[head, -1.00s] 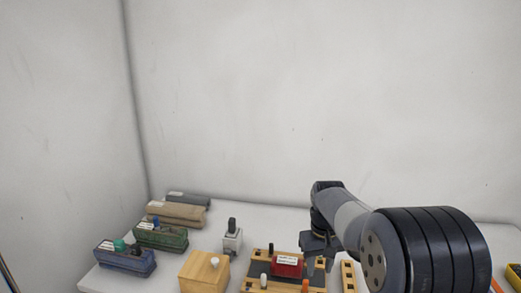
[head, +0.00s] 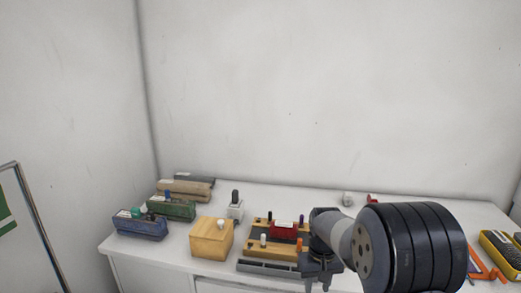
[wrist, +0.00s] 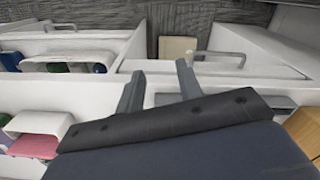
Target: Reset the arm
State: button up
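My gripper (head: 319,282) hangs fingers-down at the front of the white table, just right of the wooden board, at the lower end of my arm. In the wrist view my gripper (wrist: 158,88) shows two grey fingers standing well apart, with nothing held between them. White drawer-like fronts and compartments lie beyond the fingers.
On the table (head: 330,199) are a wooden block (head: 211,240), a blue case (head: 140,226), a green case (head: 172,208), a red box (head: 284,230) on the wooden board (head: 262,250) and a yellow-black item (head: 501,250). The wrist view shows a pale box (wrist: 177,48) and grey carpet (wrist: 205,20).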

jog(key=s+f+m+b, duration=0.1)
jog(key=s+f+b, duration=0.3)
jog(key=f, duration=1.1)
jog(key=shift+s+f, duration=0.4)
jog(key=shift+s, duration=0.15)
